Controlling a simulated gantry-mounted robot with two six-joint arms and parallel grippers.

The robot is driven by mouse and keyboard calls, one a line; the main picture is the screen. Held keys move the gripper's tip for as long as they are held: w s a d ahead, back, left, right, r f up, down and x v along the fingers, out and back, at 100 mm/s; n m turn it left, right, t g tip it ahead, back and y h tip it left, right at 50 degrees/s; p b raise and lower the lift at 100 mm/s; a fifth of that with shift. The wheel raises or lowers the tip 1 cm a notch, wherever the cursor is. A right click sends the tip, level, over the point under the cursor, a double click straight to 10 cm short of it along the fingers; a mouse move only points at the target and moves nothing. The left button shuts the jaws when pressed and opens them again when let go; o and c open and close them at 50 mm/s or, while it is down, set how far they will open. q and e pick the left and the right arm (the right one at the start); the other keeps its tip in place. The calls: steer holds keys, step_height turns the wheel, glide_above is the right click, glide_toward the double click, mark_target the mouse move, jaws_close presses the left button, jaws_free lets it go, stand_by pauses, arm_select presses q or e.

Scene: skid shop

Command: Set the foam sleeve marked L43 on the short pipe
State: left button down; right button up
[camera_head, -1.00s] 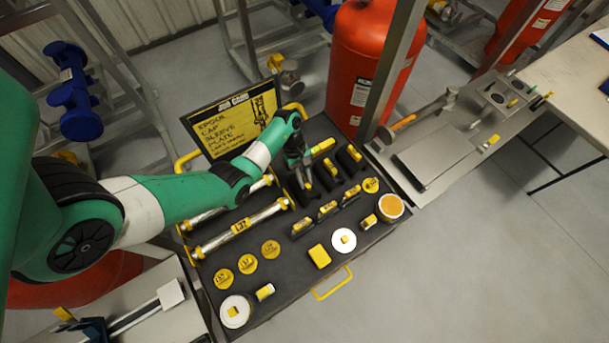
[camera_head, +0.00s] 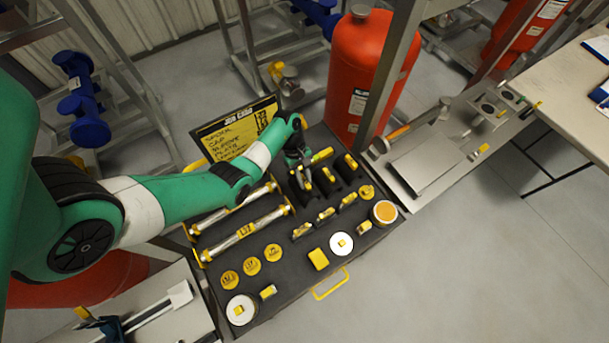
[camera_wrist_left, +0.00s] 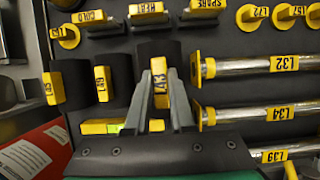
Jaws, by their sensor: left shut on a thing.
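The foam sleeve marked L43 (camera_wrist_left: 160,80) is black with a yellow label and sits in the dark case in the left wrist view. My left gripper (camera_wrist_left: 161,85) is shut on it, one finger on each side of the label. In the head view my left gripper (camera_head: 303,174) points down into the case among the sleeves, and its arm hides part of the case. Pipes marked L32 (camera_wrist_left: 235,66), L34 (camera_wrist_left: 240,114) and L39 (camera_wrist_left: 260,157) lie to the right in the wrist view. I cannot tell which pipe is shortest. My right gripper is not in view.
Other sleeves (camera_wrist_left: 100,84), (camera_wrist_left: 54,88) stand beside it to the left. The case holds yellow discs (camera_head: 251,266) and a white-topped round piece (camera_head: 341,244). A job card (camera_head: 237,128) stands at its back. A red cylinder (camera_head: 365,75) stands behind.

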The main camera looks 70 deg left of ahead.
arm_select(q)
steer(key=shift+r, duration=0.3)
steer(key=shift+r, duration=0.1)
step_height(320, 180, up, 13)
steer(key=p, duration=1.3)
